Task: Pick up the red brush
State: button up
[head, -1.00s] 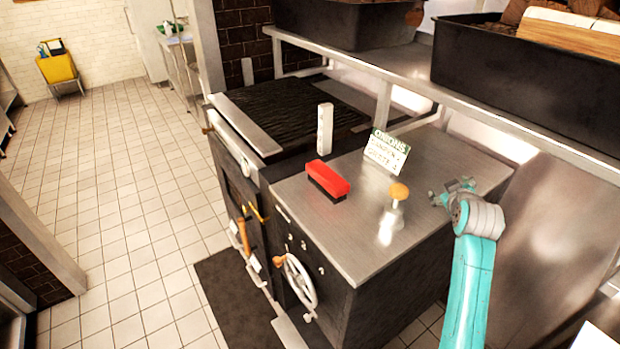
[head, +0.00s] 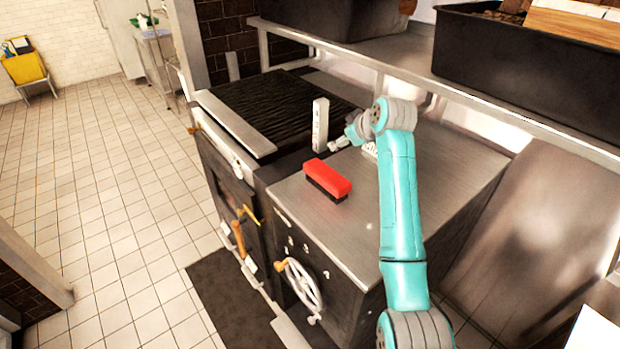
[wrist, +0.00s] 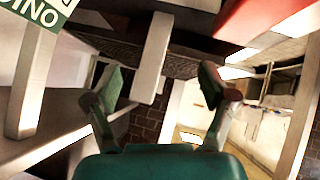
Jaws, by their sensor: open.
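The red brush (head: 328,178), a red block with dark bristles below, lies on the steel top (head: 290,200) of the stove unit. My gripper (head: 336,142) is just behind and to the right of the brush in the head view, apart from it and small there. In the wrist view my gripper (wrist: 165,85) has its two fingers spread with nothing between them. The red brush (wrist: 265,20) shows large at the upper right of the wrist view, outside the fingers.
A white upright block (head: 320,122) stands behind the brush. The onions sign (head: 369,150) is mostly hidden by my arm; part of it shows in the wrist view (wrist: 35,18). A steel rail (head: 400,75) and dark trays (head: 520,60) are above. Clear steel lies in front of the brush.

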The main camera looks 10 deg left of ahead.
jog(key=s+a+g, duration=0.2)
jog(key=s, duration=0.1)
jog(key=m+g+h, duration=0.1)
jog(key=g+h, duration=0.1)
jog(key=g, duration=0.1)
send_near(327, 173)
jog(key=shift+w+r, duration=0.1)
jog(key=shift+r, duration=0.05)
jog(key=shift+f, duration=0.3)
jog(key=x, duration=0.3)
jog(key=shift+a+f, duration=0.15)
jog(key=shift+f, duration=0.15)
jog(key=shift+x, duration=3.25)
jog(key=shift+w, duration=0.1)
jog(key=c, duration=1.4)
jog(key=shift+o, duration=0.2)
notch_tip(327, 173, up, 10)
jog(key=shift+r, duration=0.1)
